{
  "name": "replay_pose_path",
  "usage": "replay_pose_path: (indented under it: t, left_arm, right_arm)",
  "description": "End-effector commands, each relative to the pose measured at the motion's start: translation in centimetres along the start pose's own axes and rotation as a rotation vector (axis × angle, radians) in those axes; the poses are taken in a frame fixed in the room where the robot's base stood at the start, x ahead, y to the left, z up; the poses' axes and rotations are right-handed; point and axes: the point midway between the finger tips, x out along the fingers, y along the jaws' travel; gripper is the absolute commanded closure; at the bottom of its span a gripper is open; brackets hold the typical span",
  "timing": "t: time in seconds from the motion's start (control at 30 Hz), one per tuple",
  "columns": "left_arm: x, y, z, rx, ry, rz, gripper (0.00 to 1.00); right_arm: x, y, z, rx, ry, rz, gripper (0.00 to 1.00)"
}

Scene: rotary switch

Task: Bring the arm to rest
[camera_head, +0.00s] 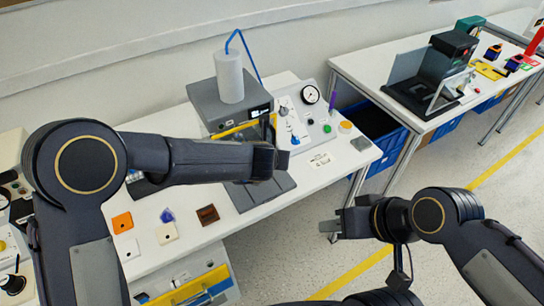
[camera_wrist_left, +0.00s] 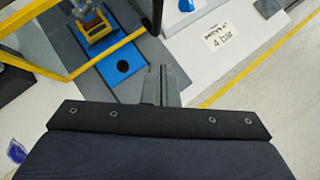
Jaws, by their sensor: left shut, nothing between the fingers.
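My left arm reaches across the table in the head view, and its gripper (camera_head: 283,158) is above the grey press base, left of the control panel. In the left wrist view the two fingers (camera_wrist_left: 161,84) are together, with nothing between them. The control panel (camera_head: 311,127) carries a gauge, a green button and a small blue knob that may be the rotary switch (camera_head: 295,139). The gripper is apart from the panel. My right gripper (camera_head: 332,226) hangs over the floor beside the table's right edge; I cannot tell whether its fingers are apart.
The press (camera_head: 230,95) with its yellow frame stands close behind my left gripper; its blue plate (camera_wrist_left: 121,67) shows in the left wrist view. Orange, white and brown blocks (camera_head: 207,214) lie along the front.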

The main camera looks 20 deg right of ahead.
Motion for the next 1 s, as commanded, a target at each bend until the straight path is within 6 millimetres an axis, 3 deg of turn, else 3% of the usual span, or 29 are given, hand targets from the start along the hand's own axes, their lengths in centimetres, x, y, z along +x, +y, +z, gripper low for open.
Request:
replay_pose_path:
  t: [0.3,0.67,0.77,0.83,0.9,1.0]
  left_arm:
    - [-4.9,-0.4,0.0,0.001,-0.001,-0.002,1.00]
    - [-6.1,-0.2,0.3,0.015,-0.011,-0.005,1.00]
    - [-7.6,1.5,2.2,0.103,-0.080,-0.024,1.00]
    - [-9.8,3.6,4.1,0.236,-0.165,-0.043,1.00]
    - [-12.9,6.2,5.8,0.427,-0.263,-0.051,1.00]
    - [-17.8,9.7,6.2,0.761,-0.378,-0.041,1.00]
  right_arm:
    - [0.3,0.1,0.1,0.000,0.001,0.000,0.64]
    - [0.3,0.1,0.1,0.000,0.001,0.000,0.64]
    - [0.2,0.1,0.1,0.000,0.001,0.000,0.64]
    - [0.2,0.1,0.1,0.000,0.001,0.000,0.64]
    - [0.3,0.1,0.1,0.000,0.001,0.000,0.64]
    - [0.3,0.1,0.1,0.000,0.001,0.000,0.64]
